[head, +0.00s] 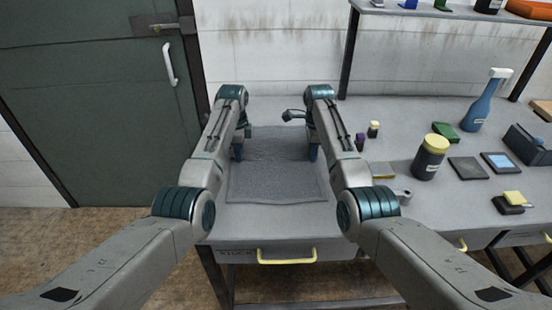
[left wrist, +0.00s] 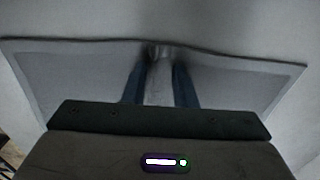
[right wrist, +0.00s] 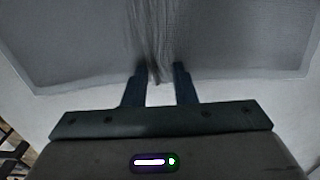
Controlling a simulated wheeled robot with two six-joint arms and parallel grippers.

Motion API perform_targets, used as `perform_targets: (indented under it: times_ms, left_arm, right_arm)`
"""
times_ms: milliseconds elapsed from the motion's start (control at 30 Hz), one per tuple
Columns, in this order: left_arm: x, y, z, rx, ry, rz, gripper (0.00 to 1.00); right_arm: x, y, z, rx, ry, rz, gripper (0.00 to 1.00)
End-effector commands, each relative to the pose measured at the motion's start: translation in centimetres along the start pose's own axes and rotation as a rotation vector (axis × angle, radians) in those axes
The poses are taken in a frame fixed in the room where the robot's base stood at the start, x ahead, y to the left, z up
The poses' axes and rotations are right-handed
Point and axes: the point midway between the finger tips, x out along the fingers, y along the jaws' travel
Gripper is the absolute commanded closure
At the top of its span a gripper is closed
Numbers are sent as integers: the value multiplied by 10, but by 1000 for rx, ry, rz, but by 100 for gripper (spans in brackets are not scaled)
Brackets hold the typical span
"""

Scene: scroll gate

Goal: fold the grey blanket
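The grey blanket (head: 275,175) lies spread flat on the table's left part, its near edge close to the front. My left gripper (head: 238,150) is low at its left side. In the left wrist view, the fingers (left wrist: 160,75) close around gathered cloth; the blanket (left wrist: 75,85) spreads to both sides. My right gripper (head: 313,150) is low at its right side. In the right wrist view, creases run into a bunch between the fingers (right wrist: 159,70) at the edge of the blanket (right wrist: 70,50). Fingertip contact is blurred and shadowed in both views.
The table (head: 400,120) holds a yellow-capped jar (head: 430,157), a blue spray bottle (head: 483,103), a small dark jar (head: 373,130) and several flat items right of my right arm. A drawer with a yellow handle (head: 286,257) is below. A wall stands behind.

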Motion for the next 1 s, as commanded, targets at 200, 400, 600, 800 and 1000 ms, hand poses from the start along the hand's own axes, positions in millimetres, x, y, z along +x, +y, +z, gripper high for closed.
perform_targets:
  times_ms: [200, 400, 600, 800, 1000]
  left_arm:
    - [1, 0, 0, 0, 0, 1, 97]
    - [1, 0, 0, 0, 0, 2, 100]
    - [1, 0, 0, 0, -1, 2, 100]
    - [-2, 0, 0, 0, -1, 2, 100]
    - [-15, 0, 0, 0, -1, 1, 100]
  right_arm:
    - [1, 0, 0, 0, 0, 1, 97]
    - [1, 0, 0, 0, 0, 1, 100]
    - [1, 0, 0, 0, 0, 1, 100]
    - [-3, 0, 0, 0, 1, 1, 100]
    - [-15, 0, 0, 0, 0, 1, 100]
